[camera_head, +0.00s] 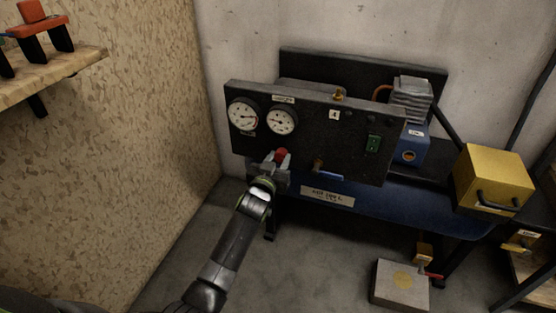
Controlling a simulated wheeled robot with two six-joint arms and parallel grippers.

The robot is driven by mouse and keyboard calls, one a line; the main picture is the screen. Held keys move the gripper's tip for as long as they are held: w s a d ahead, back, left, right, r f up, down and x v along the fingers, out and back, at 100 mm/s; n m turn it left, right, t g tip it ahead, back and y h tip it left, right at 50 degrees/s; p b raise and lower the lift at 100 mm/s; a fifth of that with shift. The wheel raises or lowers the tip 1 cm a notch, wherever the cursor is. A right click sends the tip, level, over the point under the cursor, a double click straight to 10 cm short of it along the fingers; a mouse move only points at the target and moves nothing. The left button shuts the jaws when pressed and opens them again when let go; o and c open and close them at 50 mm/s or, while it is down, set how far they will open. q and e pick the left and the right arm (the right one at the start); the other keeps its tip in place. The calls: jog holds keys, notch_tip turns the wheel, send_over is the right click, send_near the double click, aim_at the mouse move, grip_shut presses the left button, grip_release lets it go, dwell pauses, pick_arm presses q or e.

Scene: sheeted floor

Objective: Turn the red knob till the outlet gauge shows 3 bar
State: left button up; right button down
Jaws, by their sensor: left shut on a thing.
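The red knob (281,154) sits low on the front of the black panel (320,150), below two round white gauges. My left gripper (278,160) is at the knob, with its fingers on either side of it, shut on it. The fingers partly hide the knob. The left gauge (243,115) and the right gauge (281,122) are uncovered, but their scales and labels are too small to read surely. My right gripper is not in view.
A blue tank (400,202) lies behind and below the panel. A green switch (373,143) and a blue-handled valve (328,176) are on the right. A yellow box (492,180) stands farther right. A chipboard wall (130,130) is at left.

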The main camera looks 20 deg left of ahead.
pick_arm(q)
jog(key=shift+m, duration=0.3)
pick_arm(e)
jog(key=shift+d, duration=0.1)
pick_arm(q)
jog(key=shift+m, duration=0.3)
jog(key=m+p, duration=0.1)
jog(key=m, duration=0.1)
jog(key=shift+m, duration=0.3)
jog(key=shift+d+m, duration=0.1)
jog(key=shift+m, duration=0.6)
jog(key=shift+m+p, duration=0.3)
jog(key=shift+m, duration=0.2)
jog(key=shift+f+m, duration=0.1)
jog(key=shift+m, duration=0.2)
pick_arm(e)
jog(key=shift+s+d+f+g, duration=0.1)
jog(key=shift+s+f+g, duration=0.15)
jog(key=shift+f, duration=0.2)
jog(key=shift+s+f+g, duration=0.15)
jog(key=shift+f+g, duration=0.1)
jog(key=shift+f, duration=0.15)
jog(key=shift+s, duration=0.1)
pick_arm(q)
jog(key=o, duration=1)
jog(key=shift+c, duration=0.2)
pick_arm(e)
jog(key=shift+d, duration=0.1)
